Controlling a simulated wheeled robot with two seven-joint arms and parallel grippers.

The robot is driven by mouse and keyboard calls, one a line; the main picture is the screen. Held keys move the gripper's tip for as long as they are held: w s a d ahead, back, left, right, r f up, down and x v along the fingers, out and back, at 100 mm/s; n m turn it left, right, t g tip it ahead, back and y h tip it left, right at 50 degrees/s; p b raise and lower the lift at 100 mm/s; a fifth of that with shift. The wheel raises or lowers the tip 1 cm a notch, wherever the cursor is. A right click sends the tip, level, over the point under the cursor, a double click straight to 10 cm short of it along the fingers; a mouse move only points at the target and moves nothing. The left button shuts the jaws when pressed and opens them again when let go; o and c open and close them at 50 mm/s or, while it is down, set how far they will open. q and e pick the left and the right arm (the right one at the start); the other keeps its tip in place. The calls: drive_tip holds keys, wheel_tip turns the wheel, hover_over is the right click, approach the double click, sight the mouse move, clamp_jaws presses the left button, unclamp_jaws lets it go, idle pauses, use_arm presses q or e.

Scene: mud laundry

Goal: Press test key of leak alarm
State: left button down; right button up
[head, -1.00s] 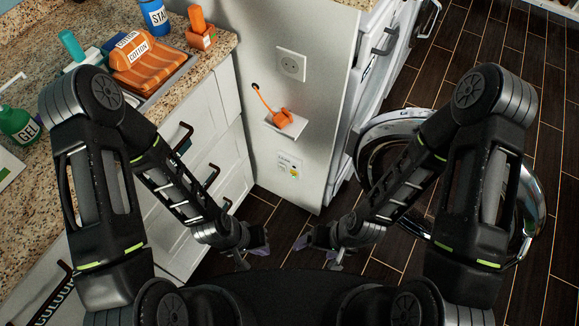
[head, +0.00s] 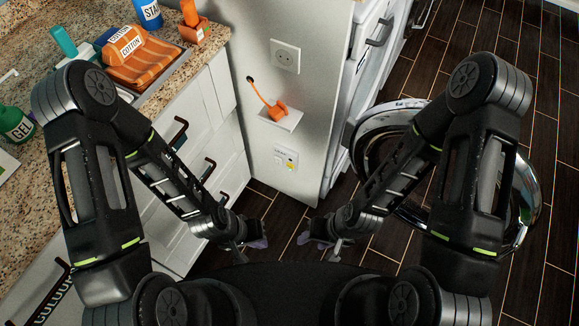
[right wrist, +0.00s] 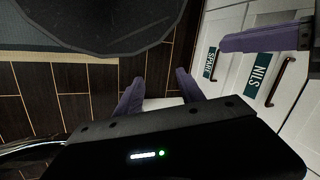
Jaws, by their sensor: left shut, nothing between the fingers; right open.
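A small white unit (head: 286,158) with a printed label and a small yellow-green mark sits low on the white end panel; it looks like the leak alarm. Its key is too small to make out. My left gripper (head: 260,243) is shut and empty, low in front of the cabinets, apart from the unit. My right gripper (head: 313,243) is open and empty, below and to the right of the unit. In the right wrist view my right gripper (right wrist: 158,88) shows two spread purple fingers, and my left gripper (right wrist: 268,38) shows at the upper right.
An orange plug (head: 278,109) with a cord rests on a small white ledge (head: 283,120) above the unit, under a wall socket (head: 285,56). Drawers with handles (head: 181,133) are at left. Dark floor is clear between.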

clamp_jaws()
idle(1.1)
